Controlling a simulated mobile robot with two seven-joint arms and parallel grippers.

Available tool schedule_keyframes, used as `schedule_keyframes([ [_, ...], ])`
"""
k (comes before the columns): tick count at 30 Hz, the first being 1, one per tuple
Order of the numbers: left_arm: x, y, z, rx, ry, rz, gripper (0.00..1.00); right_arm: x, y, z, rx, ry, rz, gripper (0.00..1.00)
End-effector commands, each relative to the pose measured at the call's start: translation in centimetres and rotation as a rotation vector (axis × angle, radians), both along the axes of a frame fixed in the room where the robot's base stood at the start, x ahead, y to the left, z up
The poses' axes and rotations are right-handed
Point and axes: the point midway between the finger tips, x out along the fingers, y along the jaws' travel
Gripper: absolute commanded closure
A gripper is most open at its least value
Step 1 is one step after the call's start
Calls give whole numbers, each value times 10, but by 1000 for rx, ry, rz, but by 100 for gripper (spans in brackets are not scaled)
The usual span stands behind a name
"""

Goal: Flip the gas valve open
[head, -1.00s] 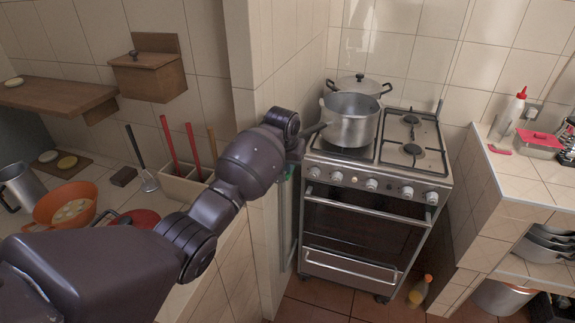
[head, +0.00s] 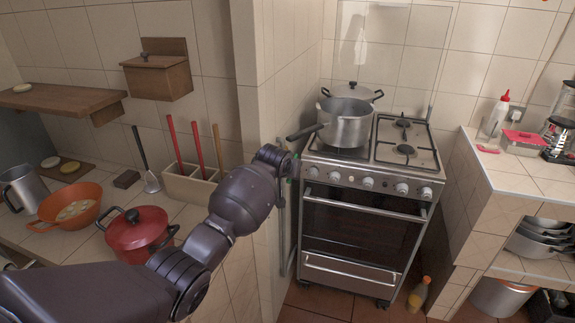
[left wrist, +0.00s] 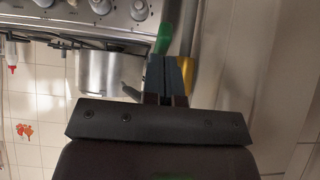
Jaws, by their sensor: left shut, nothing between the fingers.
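In the left wrist view my left gripper (left wrist: 164,78) is shut with nothing between its fingers. A green piece (left wrist: 164,38), which looks like the gas valve's handle, is just beyond the fingertips. A yellow piece (left wrist: 188,72) is close beside the fingers on the right, and a grey pipe (left wrist: 186,28) runs past it. I cannot tell whether the fingers touch either piece. In the head view my left arm reaches to the wall corner left of the stove (head: 370,195). Only a sliver of green (head: 291,187) shows there; my wrist hides the fingers and most of the valve.
A grey saucepan (head: 346,128) stands on the stove, its handle over the left edge close to my wrist. The tiled wall corner (head: 262,120) is beside my forearm.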

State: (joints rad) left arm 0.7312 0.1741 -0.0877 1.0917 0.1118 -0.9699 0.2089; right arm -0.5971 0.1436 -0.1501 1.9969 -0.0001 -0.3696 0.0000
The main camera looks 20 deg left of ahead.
Motion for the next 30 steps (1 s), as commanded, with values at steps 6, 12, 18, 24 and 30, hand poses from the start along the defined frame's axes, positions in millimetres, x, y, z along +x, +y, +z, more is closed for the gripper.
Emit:
schedule_keyframes([
  [6, 2, 0, -26, -8, -201, 1, 100, -2, 0, -25, 1, 11, 1, 57],
  [12, 6, 0, -46, -15, -387, 1, 100, -10, 0, -63, 0, 44, 0, 57],
  [18, 13, -1, -58, -21, -560, 1, 100, -24, -1, -104, -1, 97, -2, 57],
  [24, 21, -1, -63, -24, -685, 1, 100, -21, 1, -107, 1, 95, 2, 57],
  [30, 29, 0, -67, -24, -684, 1, 100, -8, 5, -106, 2, 72, 11, 57],
])
